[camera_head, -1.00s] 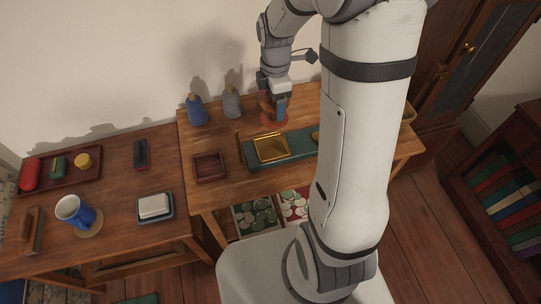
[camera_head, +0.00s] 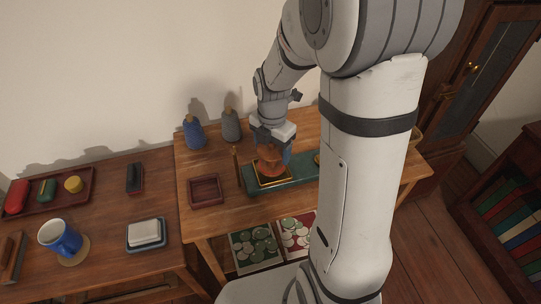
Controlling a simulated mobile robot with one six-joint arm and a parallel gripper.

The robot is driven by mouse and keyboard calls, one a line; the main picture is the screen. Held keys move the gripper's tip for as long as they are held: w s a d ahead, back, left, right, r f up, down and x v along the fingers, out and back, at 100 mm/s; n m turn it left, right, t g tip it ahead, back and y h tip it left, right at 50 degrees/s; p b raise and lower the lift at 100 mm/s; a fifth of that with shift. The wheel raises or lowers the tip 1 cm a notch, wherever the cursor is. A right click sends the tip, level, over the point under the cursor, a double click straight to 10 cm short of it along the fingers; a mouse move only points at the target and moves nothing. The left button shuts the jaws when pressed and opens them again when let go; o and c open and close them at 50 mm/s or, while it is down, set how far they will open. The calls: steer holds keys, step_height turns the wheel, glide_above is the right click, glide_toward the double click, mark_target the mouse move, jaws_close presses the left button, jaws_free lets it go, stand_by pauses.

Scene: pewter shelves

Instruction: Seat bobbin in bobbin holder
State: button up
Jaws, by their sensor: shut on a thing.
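The orange-brown bobbin (camera_head: 270,160) is held in my gripper (camera_head: 272,148), which is shut on it. The bobbin appears upright, over the square gold tray that I take for the bobbin holder (camera_head: 262,185). The holder lies on a long green base (camera_head: 300,170) on the right-hand wooden table. The bobbin hides most of the holder's inside. I cannot tell whether its underside touches the holder or hangs just above it.
A blue cone spool (camera_head: 193,134) and a grey one (camera_head: 231,126) stand behind, near the wall. A thin wooden post (camera_head: 236,163) stands close left of the holder. An empty dark red tray (camera_head: 206,190) lies further left. My arm hides the table's right part.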

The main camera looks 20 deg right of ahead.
steer(key=shift+f, duration=1.2)
steer(key=shift+f+b, duration=0.2)
steer(key=shift+b, duration=0.15)
steer(key=o, duration=1)
